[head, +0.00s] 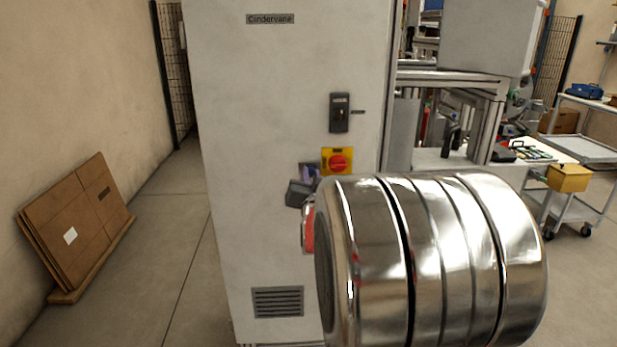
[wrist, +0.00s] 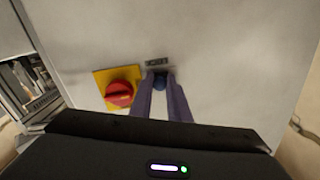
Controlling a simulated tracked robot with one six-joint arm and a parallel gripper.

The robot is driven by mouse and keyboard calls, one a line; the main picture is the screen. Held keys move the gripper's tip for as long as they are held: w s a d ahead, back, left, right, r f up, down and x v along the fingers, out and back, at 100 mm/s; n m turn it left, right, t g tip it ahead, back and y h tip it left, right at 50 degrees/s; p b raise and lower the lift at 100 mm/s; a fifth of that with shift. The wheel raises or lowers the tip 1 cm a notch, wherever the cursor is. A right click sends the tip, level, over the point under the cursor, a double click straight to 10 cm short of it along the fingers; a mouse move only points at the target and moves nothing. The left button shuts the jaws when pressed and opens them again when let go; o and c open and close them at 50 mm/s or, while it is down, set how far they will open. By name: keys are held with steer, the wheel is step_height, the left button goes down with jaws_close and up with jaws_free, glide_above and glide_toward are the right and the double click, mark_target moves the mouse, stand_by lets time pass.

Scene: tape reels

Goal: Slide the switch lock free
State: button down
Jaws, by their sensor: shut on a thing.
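The grey cabinet (head: 290,60) carries a red rotary switch (head: 338,162) on a yellow plate. The switch also shows left of my fingers in the wrist view (wrist: 120,93). A small blue piece, apparently the switch lock (wrist: 160,82), sits at the cabinet face just right of the switch, under a small dark label. My gripper (wrist: 161,86) is shut on it, with the two purple-grey fingers on either side. In the head view my gripper (head: 309,172) is beside the switch, and my shiny arm hides the lock's details.
A dark latch (head: 340,112) is above the switch and a vent (head: 278,301) is low on the cabinet. Flattened cardboard (head: 80,225) leans at the left wall. A machine frame and a cart (head: 580,150) stand at the right.

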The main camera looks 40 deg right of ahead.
steer(key=shift+w+a, duration=0.2)
steer(key=shift+a, duration=0.05)
steer(key=c, duration=1.9)
jaws_free()
steer(key=shift+c, duration=0.2)
steer(key=shift+s, duration=0.1)
